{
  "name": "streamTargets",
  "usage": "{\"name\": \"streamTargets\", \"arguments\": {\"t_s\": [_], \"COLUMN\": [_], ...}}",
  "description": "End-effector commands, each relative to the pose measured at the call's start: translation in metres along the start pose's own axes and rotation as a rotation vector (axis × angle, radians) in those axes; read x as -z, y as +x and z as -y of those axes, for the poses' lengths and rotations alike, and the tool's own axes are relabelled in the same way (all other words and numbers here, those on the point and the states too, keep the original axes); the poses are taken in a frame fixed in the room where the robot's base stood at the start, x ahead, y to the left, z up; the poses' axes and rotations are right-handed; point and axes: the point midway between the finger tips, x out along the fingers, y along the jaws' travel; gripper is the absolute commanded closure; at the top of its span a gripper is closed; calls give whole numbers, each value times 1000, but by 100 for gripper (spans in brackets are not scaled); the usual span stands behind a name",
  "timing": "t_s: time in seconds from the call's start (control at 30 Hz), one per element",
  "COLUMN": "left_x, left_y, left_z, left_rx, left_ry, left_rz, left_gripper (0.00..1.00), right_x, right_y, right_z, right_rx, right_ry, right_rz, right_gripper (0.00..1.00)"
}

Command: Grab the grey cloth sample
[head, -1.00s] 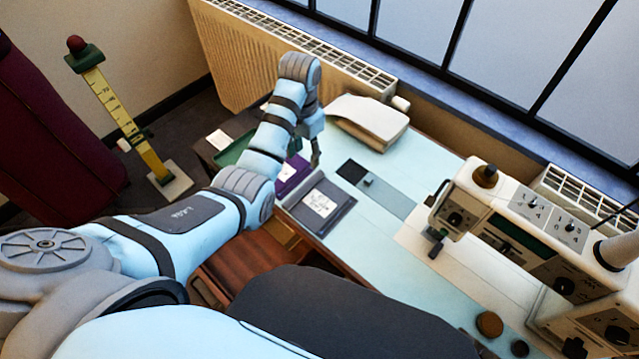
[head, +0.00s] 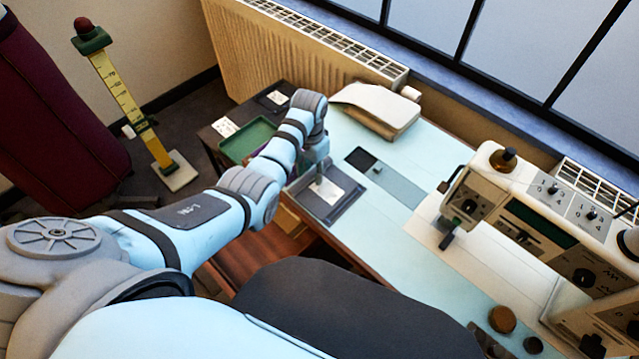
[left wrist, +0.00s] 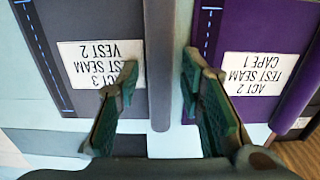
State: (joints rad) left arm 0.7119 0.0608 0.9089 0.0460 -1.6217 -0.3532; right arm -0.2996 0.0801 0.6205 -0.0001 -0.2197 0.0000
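The grey cloth sample (head: 318,208) lies flat on the pale blue table, with a white label. In the left wrist view the grey sample (left wrist: 52,22) is at the left, its label reading upside down "ACT 3 TEST SEAM VEST 2". A raised grey strip (left wrist: 160,35) runs along its right edge. My left gripper (left wrist: 160,68) is open, one finger on each side of this strip; I cannot tell whether they touch it. In the head view my left gripper (head: 320,168) is just above the sample's far side. My right gripper is out of view.
A purple cloth sample (left wrist: 258,25) lies close beside the grey one, right of the right finger. A green tray (head: 243,140) is beyond my arm. A white padded object (head: 378,107) stands behind, and a sewing machine (head: 530,215) at right.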

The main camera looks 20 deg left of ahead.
Motion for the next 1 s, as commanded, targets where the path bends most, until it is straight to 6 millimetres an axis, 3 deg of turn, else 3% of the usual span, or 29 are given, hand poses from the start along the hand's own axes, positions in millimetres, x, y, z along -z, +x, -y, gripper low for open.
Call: {"name": "streamTargets", "arguments": {"t_s": [0.03,0.17,0.57,0.77,1.0], "left_x": [0,0,0,1,2], "left_y": [0,0,-7,-44,-127], "left_z": [0,0,0,1,1], "left_rx": [0,0,0,2,2], "left_ry": [0,0,0,0,-1], "left_rz": [0,0,0,-4,-6], "left_gripper": [78,99,100,100,100], "right_x": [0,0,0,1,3], "right_y": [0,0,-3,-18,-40], "right_z": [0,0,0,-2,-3], "right_rx": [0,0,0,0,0], "right_ry": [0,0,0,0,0], "right_rz": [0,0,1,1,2], "right_gripper": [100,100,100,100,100]}}
